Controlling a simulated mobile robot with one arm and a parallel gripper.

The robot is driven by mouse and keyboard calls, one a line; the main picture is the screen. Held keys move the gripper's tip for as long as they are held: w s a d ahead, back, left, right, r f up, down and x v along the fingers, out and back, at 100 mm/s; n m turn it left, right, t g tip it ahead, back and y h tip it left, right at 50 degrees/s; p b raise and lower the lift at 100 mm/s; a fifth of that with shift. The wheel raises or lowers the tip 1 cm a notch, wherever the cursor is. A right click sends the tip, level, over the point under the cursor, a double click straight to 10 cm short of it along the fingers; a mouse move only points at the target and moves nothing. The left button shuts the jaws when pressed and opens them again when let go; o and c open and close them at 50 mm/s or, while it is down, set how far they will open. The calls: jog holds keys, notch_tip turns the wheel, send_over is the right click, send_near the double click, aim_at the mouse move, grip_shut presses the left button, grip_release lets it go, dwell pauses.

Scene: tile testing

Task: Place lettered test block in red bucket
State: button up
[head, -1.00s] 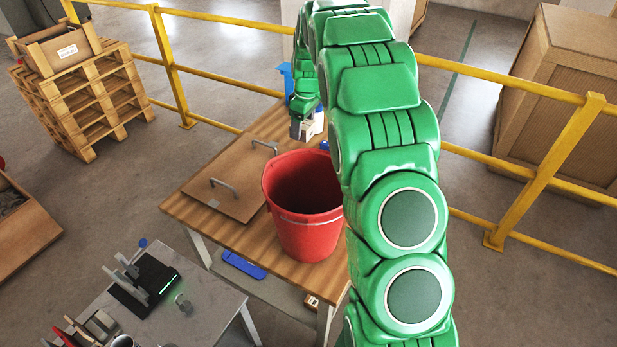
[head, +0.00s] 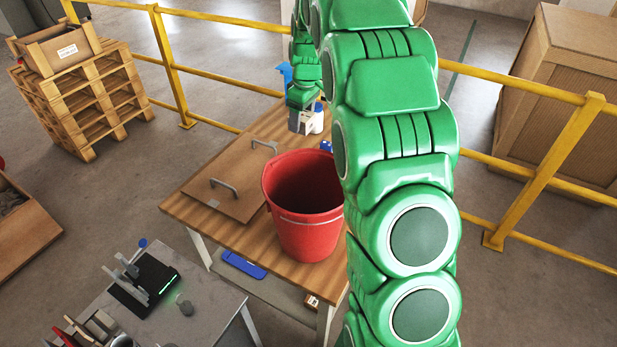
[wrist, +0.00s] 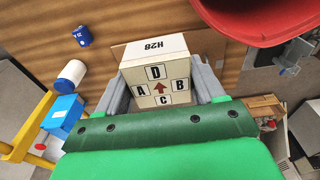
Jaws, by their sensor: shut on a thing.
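The red bucket (head: 308,238) stands upright on the wooden table (head: 180,207). Its rim also shows at the top right of the wrist view (wrist: 255,28). The bucket's floor is in shadow.
A brown board with metal handles (head: 215,195) lies left of the bucket. A blue item (head: 326,146) sits behind the bucket. A grey bench with tools (head: 205,305) stands at front left. Yellow railings (head: 215,122) run behind the table.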

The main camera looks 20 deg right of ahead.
jog(key=shift+s+a, duration=1.35)
jog(key=shift+s, duration=2.7)
jog(key=shift+s+a, duration=1.35)
jog(key=shift+s, duration=2.65)
notch_tip(320, 180, down, 28)
jog(key=shift+w+f, duration=0.15)
jog(key=shift+f, duration=0.05)
jog(key=shift+f, duration=0.15)
jog(key=o, duration=1.5)
jog(key=shift+s+d+r, duration=0.2)
jog(key=shift+r, duration=1.85)
jog(key=shift+s+d+r, duration=0.15)
jog(key=shift+r, duration=1.85)
jog(key=shift+s+d+r, duration=0.2)
jog(key=shift+r, duration=1.85)
